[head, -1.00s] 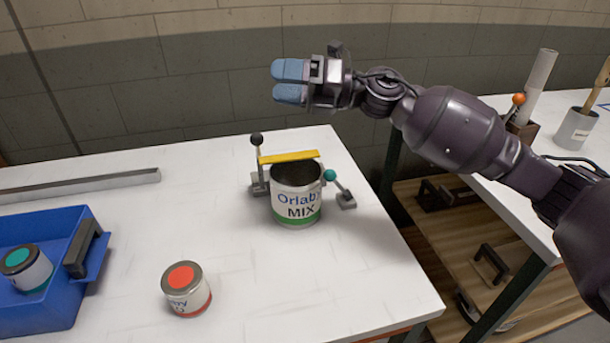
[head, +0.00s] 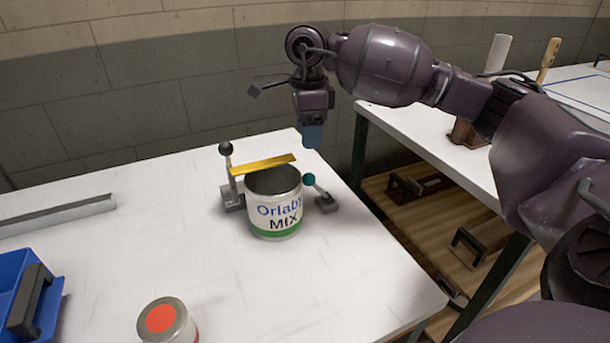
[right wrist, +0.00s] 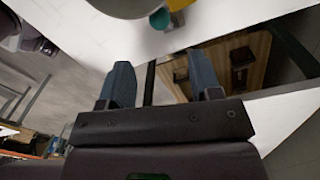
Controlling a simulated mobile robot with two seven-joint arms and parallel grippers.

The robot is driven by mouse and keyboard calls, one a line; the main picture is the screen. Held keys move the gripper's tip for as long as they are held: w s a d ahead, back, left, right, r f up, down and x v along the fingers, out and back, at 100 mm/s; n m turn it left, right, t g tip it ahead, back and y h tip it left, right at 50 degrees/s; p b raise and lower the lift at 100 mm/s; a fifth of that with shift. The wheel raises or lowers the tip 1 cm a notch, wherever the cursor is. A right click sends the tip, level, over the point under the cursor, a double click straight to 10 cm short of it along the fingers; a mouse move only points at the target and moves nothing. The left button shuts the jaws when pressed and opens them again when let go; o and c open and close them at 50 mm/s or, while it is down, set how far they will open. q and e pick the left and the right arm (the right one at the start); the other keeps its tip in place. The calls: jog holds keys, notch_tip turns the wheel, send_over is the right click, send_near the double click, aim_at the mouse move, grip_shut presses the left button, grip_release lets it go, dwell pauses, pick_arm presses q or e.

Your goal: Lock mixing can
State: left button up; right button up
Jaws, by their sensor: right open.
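The mixing can (head: 276,222), white with a green band and the word MIX, stands upright and open-topped near the table's far right corner. A lever with a black knob (head: 226,149) rises at its left, and a yellow bar (head: 263,164) crosses behind its rim. A lever with a teal knob (head: 309,180) leans at its right; the knob also shows in the right wrist view (right wrist: 159,18). My right gripper (head: 312,137) points down above and behind the teal knob, apart from it. In the right wrist view its blue fingers (right wrist: 166,82) are spread and empty. My left gripper is out of view.
A red-lidded can (head: 163,320) stands at the front of the white table (head: 120,235). A blue crate (head: 50,311) is at the left, with a grey metal bar (head: 60,214) behind it. A second table with a wooden lower shelf (head: 440,225) stands at the right.

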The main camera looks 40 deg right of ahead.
aim_at(308, 176)
jog(key=shift+f, duration=0.3)
jog(key=f, duration=0.4)
jog(key=f+b, duration=0.1)
jog(key=f, duration=0.4)
jog(key=shift+s+a, duration=0.2)
jog(key=shift+f, duration=0.5)
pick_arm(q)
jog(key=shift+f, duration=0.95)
pick_arm(e)
jog(key=shift+f, duration=0.1)
jog(key=c, duration=0.6)
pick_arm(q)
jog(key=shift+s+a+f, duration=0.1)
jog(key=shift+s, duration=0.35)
pick_arm(e)
grip_shut()
